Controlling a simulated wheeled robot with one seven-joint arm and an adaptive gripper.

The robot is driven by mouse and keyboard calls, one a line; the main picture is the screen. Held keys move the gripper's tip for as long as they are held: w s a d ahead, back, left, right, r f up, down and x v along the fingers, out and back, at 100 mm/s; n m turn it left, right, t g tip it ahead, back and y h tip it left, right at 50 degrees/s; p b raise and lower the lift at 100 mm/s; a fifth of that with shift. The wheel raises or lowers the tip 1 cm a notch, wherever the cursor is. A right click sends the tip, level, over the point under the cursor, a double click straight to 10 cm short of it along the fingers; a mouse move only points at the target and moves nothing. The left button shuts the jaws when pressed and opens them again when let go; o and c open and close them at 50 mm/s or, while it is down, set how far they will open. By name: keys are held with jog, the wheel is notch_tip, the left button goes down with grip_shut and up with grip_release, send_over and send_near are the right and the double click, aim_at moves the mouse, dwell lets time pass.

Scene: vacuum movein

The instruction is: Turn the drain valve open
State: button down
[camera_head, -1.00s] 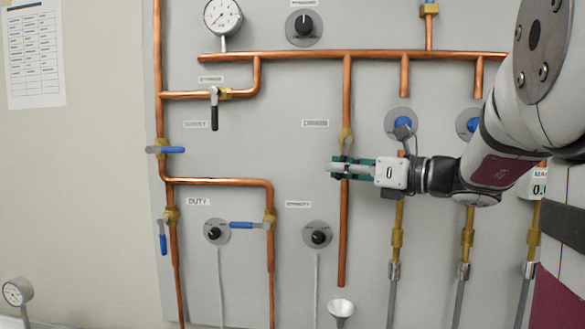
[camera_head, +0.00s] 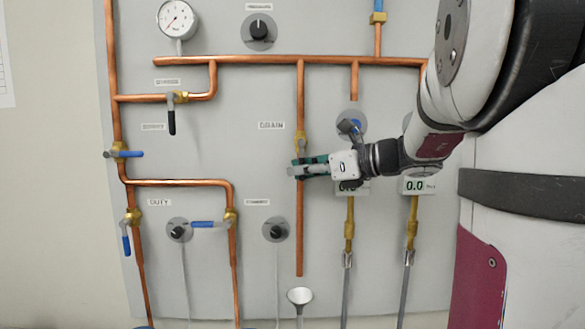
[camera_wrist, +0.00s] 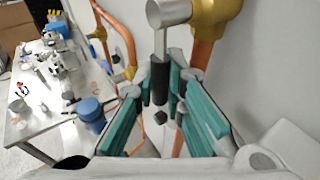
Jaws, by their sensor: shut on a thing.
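The drain valve's brass body (camera_head: 301,140) sits on a vertical copper pipe, right of the label "DRAIN" (camera_head: 271,125). My gripper (camera_head: 300,169) is at the pipe just below that body and hides the valve's lever in the head view. In the wrist view, the brass body (camera_wrist: 212,18) is at the top, with a grey lever arm and a black grip (camera_wrist: 159,82) hanging from it. The teal fingers of my gripper (camera_wrist: 157,90) stand on both sides of the black grip, shut on it. The lever points down, roughly along the pipe.
Other valves are nearby: a black-handled one (camera_head: 172,118) at upper left and several blue-handled ones, such as one at left (camera_head: 127,154). A funnel (camera_head: 300,296) stands below the drain pipe's open end. Gauges and hoses are to the right.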

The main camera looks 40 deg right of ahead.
jog(key=c, duration=1.9)
grip_release()
jog(key=v, duration=1.2)
jog(key=shift+f, duration=0.1)
